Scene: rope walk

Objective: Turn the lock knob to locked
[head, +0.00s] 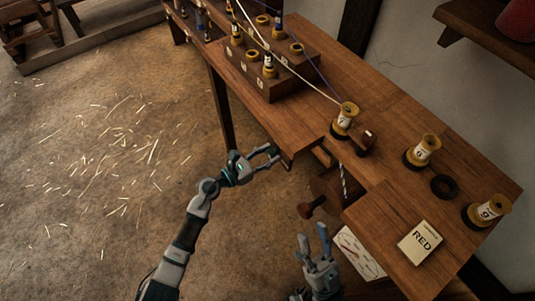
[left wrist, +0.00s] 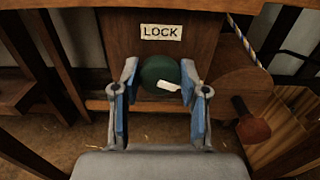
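The lock knob (left wrist: 160,72) is a round dark green knob with a white pointer (left wrist: 168,86) on it, lying towards the right and slightly down. It sits on a wooden panel under a white LOCK label (left wrist: 161,32). My left gripper (left wrist: 158,78) is open, with a blue-padded finger on each side of the knob; I cannot tell whether they touch it. In the head view my left gripper (head: 268,158) is at the bench's near edge, and the knob is hidden there. My right gripper (head: 313,238) is open and empty, low beside the bench.
The floor to the left is open.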

